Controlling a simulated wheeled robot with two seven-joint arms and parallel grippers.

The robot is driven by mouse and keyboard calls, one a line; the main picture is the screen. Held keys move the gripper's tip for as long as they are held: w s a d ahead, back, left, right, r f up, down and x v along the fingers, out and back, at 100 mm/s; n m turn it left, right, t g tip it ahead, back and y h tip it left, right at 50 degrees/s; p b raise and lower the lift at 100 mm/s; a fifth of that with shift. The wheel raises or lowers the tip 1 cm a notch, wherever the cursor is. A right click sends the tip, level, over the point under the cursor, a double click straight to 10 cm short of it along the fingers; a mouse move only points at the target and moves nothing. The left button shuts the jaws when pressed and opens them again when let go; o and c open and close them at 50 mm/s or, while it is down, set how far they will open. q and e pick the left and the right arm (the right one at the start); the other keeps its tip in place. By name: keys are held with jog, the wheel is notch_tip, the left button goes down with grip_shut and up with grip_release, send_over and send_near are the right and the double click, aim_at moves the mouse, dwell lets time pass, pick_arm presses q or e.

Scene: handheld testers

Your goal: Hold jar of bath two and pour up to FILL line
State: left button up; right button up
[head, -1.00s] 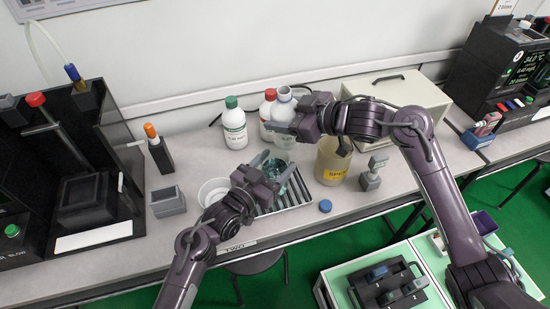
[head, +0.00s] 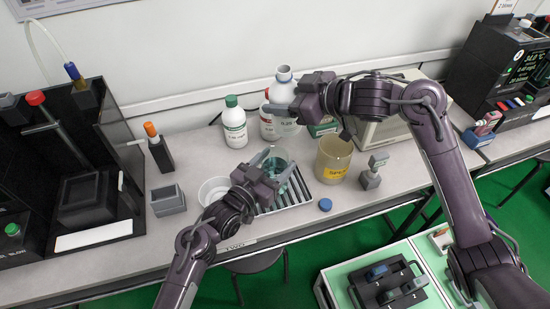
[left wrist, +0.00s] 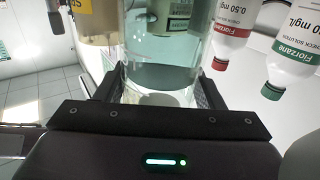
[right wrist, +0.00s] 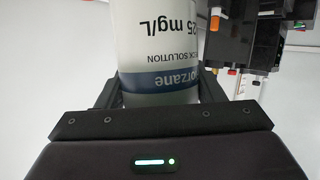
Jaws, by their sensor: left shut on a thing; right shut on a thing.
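My left gripper (head: 274,173) is shut around a clear glass jar (head: 280,157), above or on a slatted tray (head: 298,197); I cannot tell which. The left wrist view shows pale teal liquid in the jar (left wrist: 160,50). My right gripper (head: 290,112) is shut on a white bottle (head: 284,74), open at the neck and roughly upright, up behind the jar. The right wrist view shows its blue-banded "25 mg/L" label (right wrist: 160,75). A label reading TWO (head: 235,247) is on the bench's front edge. I cannot make out a FILL line.
Green-capped (head: 234,125) and red-capped (head: 267,113) bottles stand behind. A beaker with a yellow label (head: 332,160) is right of the jar. A blue cap (head: 325,205) lies in front. A white bowl (head: 213,190) is left. A beige box (head: 385,125) stands at the back right.

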pick_arm(q)
jog(key=o, duration=1.1)
jog(key=shift+c, duration=0.2)
jog(key=v, duration=1.2)
